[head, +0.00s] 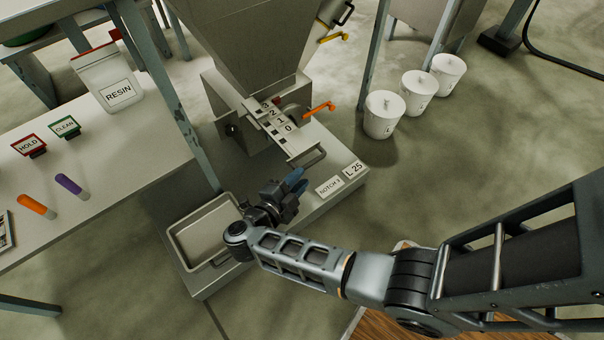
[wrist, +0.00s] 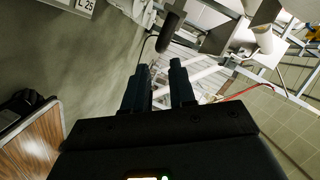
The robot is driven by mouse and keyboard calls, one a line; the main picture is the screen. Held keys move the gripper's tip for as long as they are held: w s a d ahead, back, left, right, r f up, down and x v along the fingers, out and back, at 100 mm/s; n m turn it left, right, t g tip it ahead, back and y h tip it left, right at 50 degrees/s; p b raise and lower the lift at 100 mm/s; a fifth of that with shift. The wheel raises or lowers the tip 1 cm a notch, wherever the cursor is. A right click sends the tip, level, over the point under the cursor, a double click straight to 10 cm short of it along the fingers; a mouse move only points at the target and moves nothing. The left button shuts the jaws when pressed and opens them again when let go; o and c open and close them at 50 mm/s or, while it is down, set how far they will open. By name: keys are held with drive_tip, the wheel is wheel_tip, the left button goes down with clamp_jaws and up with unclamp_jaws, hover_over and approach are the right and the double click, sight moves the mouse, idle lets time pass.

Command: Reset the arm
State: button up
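My gripper (head: 297,182) is at the end of my arm in the head view, in front of the hopper and above the grey platform. Its blue fingertips point up and to the right. In the wrist view my gripper (wrist: 158,68) shows two dark fingers with a clear gap between them and nothing held. It is apart from the slide plate (head: 288,128) under the hopper (head: 250,45).
A metal tray (head: 176,238) sits left of my wrist. The bench (head: 110,165) at left holds a resin bag (head: 108,78), signs and two capped tubes. An orange handle (head: 319,108) sticks out by the hopper. White buckets (head: 384,116) stand on the floor at right.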

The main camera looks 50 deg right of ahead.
drive_tip(key=shift+d, duration=0.1)
idle(0.5)
drive_tip(key=s+d+r+n+t, duration=0.3)
drive_tip(key=s+r+n+t, duration=0.5)
drive_tip(key=r+t, duration=0.3)
drive_tip(key=s+a+r+n+t+y, duration=0.3)
drive_tip(key=s+a+r+n+y, duration=1.4)
drive_tip(key=n, duration=0.4)
wheel_tip(320, 180, up, 20)
drive_tip(key=d+h+p, duration=0.1)
drive_tip(key=d+p, duration=0.1)
drive_tip(key=p, duration=1.9)
drive_tip(key=shift+s+r, duration=0.2)
drive_tip(key=shift+s, duration=0.2)
drive_tip(key=shift+o, duration=0.2)
